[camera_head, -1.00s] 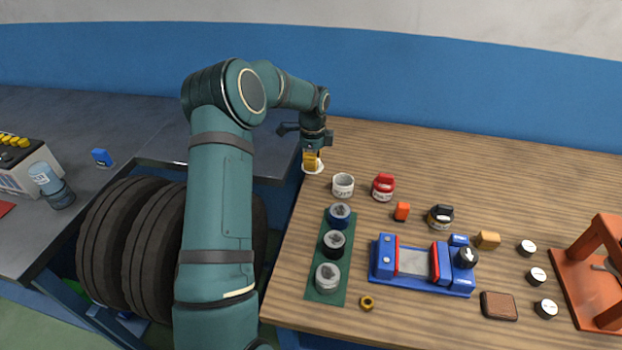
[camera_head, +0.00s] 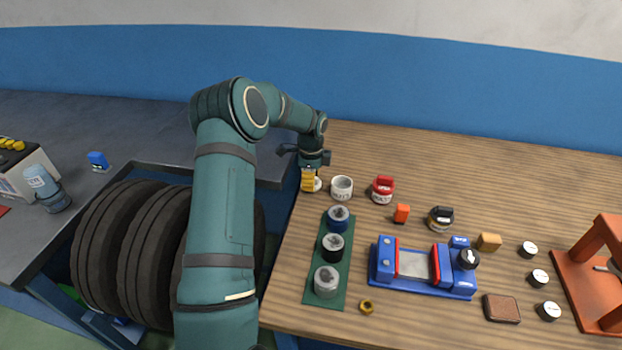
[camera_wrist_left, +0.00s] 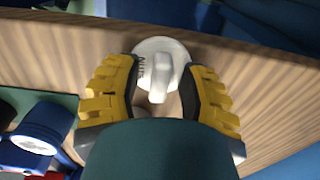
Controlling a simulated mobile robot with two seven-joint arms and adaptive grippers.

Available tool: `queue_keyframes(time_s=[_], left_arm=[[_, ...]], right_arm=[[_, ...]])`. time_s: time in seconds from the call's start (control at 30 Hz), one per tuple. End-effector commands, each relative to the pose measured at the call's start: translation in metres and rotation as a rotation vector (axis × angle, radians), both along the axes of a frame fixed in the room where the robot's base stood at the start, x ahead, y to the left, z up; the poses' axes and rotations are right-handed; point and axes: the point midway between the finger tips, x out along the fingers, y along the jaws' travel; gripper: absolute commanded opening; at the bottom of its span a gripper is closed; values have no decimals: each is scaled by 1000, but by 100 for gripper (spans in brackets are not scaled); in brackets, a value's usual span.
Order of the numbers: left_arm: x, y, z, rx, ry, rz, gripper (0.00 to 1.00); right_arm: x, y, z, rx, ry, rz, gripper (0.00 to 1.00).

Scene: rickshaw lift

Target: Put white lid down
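The white lid (camera_head: 317,184), a round disc with a raised grip bar, is at the left edge of the wooden table, left of the white jar (camera_head: 342,190). In the left wrist view the lid (camera_wrist_left: 158,66) appears to lie flat on the wood. My left gripper (camera_head: 309,182) points down over it. Its yellow fingers (camera_wrist_left: 158,92) stand apart on both sides of the grip bar, with gaps showing, so it looks open. The white jar is open-topped. My right gripper is not in view.
A green strip (camera_head: 344,284) with several cans lies in front. A blue vise-like fixture (camera_head: 416,286) is further right. The back right of the table is clear.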

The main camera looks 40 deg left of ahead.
Motion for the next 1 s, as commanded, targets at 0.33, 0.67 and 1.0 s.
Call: queue_keyframes(time_s=[0.33,0.67,1.0], left_arm=[[0,0,7,1,-2,0,40],[1,0,67,1,-4,1,40],[0,0,118,1,-2,-1,40]], right_arm=[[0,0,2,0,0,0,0],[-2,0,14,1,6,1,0],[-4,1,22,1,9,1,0]])
